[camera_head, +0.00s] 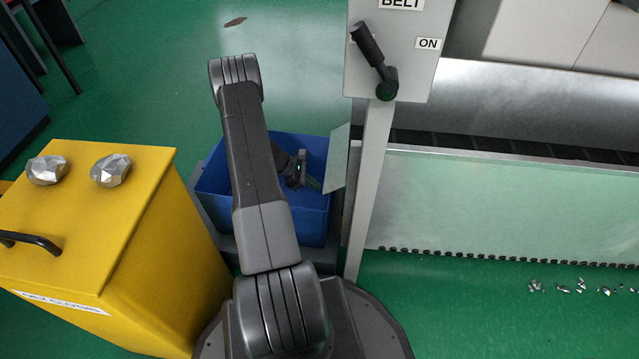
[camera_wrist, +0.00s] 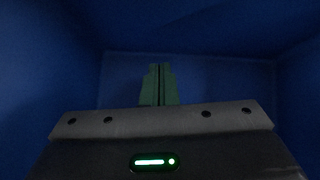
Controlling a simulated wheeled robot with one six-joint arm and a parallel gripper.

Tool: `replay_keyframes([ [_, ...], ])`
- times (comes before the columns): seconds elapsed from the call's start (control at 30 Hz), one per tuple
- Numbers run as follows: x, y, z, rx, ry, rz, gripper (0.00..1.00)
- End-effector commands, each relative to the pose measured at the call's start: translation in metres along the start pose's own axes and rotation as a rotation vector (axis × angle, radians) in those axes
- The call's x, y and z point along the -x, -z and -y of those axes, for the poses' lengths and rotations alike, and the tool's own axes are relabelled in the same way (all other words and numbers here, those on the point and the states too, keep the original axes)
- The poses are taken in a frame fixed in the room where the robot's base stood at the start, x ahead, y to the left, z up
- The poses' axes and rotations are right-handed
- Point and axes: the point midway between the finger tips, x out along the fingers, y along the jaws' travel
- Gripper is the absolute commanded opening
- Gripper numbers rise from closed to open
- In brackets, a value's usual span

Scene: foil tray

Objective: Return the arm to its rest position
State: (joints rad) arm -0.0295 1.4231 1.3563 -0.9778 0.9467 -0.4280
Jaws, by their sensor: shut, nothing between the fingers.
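My gripper (camera_head: 311,183) is low inside the blue bin (camera_head: 316,217), partly hidden behind my raised arm in the head view. In the wrist view its two greenish fingers (camera_wrist: 159,72) are together with nothing between them. The blue bin's walls (camera_wrist: 215,68) surround the fingers there, and no object shows in the part of the bin that I see. My arm rises from my base, bends at the top and comes down into the bin.
A yellow cabinet (camera_head: 150,235) stands left of the bin, with two crumpled foil lumps (camera_head: 46,170) (camera_head: 110,170) on top. A grey post with a BELT box (camera_head: 400,60) and black lever (camera_head: 372,55) stands close right. Foil scraps (camera_head: 581,285) lie on the green floor.

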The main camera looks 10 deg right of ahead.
Motion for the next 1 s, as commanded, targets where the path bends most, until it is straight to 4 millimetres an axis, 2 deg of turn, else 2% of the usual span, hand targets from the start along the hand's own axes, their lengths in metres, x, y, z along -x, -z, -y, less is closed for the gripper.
replay_keyframes([
  [0.03, 0.017, -0.003, -0.001, 0.001, -0.004, 0.0, 0.0],
  [0.2, 0.057, -0.003, -0.001, 0.001, -0.003, -0.001, 0.0],
  [0.4, 0.088, -0.001, -0.001, 0.002, -0.003, -0.001, 0.0],
  [0.6, 0.1, -0.001, 0.0, 0.001, 0.0, 0.0, 0.0],
  [1.0, 0.096, 0.0, 0.0, 0.001, 0.001, 0.0, 0.0],
])
